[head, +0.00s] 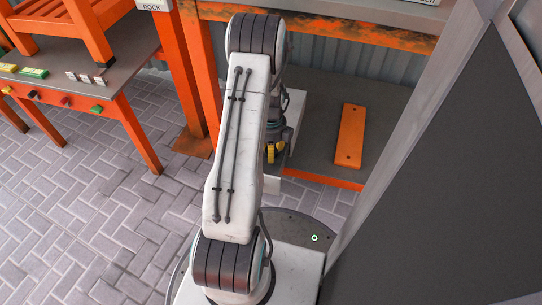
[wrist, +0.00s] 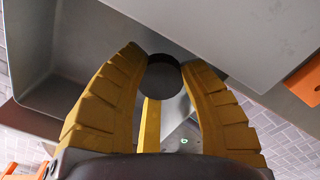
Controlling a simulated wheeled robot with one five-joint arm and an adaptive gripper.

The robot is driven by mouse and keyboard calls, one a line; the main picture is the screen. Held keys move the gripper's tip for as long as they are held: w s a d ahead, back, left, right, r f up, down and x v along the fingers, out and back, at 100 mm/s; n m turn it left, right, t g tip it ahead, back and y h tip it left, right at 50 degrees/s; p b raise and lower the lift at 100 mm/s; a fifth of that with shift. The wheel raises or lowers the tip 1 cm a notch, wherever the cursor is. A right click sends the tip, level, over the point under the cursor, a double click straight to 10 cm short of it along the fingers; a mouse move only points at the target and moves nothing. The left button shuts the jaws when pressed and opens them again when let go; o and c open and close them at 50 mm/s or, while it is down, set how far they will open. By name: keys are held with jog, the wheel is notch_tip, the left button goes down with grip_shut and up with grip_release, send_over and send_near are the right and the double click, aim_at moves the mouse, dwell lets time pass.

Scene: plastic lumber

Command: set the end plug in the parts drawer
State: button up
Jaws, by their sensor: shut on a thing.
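The end plug, a dark round disc (wrist: 165,80), is between the yellow fingertips of my gripper (wrist: 162,66) in the wrist view. My gripper is shut on it, and the fingers hide its sides. A grey, open, shallow tray with raised walls, which looks like the parts drawer (wrist: 35,58), spreads behind the fingers at the left. The plug appears in front of its edge; I cannot tell the height between them. In the head view my gripper (head: 271,151) points down beyond my arm, beside a pale box partly hidden by the arm (head: 295,108). The plug is not visible there.
An orange plank (head: 350,136) lies on a grey shelf right of my gripper. An orange-legged bench (head: 122,85) at left carries small coloured pieces (head: 32,73) and an orange chair (head: 92,30). A dark framed panel (head: 460,170) fills the right. Paved floor (head: 85,190) at left is clear.

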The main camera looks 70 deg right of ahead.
jog(key=shift+f, duration=0.95)
jog(key=shift+f+b, duration=0.15)
jog(key=shift+b, duration=0.15)
jog(key=o, duration=1)
jog(key=shift+r+p, duration=2)
jog(key=shift+r, duration=1.95)
